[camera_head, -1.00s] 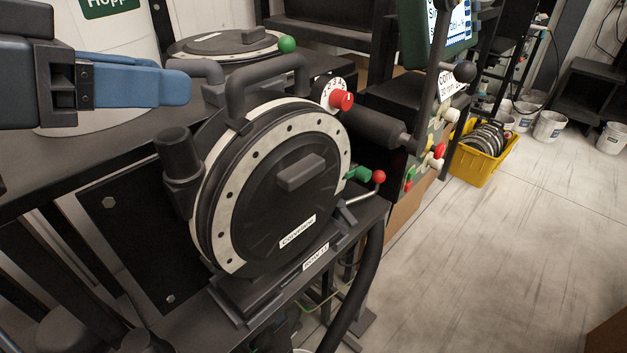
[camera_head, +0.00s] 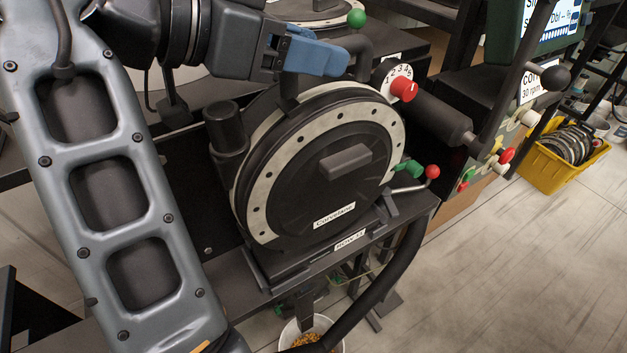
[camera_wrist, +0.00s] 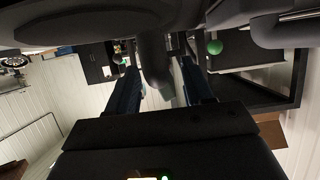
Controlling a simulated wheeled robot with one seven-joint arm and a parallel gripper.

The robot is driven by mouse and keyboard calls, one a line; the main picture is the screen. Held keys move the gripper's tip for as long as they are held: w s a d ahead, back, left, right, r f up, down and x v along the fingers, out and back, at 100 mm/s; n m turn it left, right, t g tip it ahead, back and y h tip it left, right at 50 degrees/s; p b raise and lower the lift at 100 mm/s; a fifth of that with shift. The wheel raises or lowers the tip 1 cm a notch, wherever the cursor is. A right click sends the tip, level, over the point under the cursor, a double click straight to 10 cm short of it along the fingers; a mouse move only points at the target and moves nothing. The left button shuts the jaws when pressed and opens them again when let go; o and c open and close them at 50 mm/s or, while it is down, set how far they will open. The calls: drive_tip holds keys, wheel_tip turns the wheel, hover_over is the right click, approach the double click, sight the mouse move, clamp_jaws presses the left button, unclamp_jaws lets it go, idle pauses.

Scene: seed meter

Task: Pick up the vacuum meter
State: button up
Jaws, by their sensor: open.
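The vacuum meter (camera_head: 310,180) is a round black drum with a pale dotted ring, a flat lid with a bar handle, and an arched carry handle (camera_head: 364,55) on top. It stands upright on a black stand. My gripper (camera_head: 335,62) has blue fingers and is at the top of the meter, overlapping the carry handle, part of which is hidden behind it. In the wrist view, the two blue fingers stand apart on either side of a dark, handle-like bar (camera_wrist: 153,65). Whether they touch it cannot be told.
A dial with a red knob (camera_head: 404,88) and a red-tipped lever (camera_head: 432,171) sit at the meter's right. A green ball knob (camera_head: 356,18) is behind. A yellow crate (camera_head: 547,178) and a white bucket (camera_head: 341,343) stand on the floor.

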drive_tip(key=shift+w+d, duration=0.1)
clamp_jaws()
idle(0.4)
idle(0.9)
drive_tip(key=shift+r, duration=0.1)
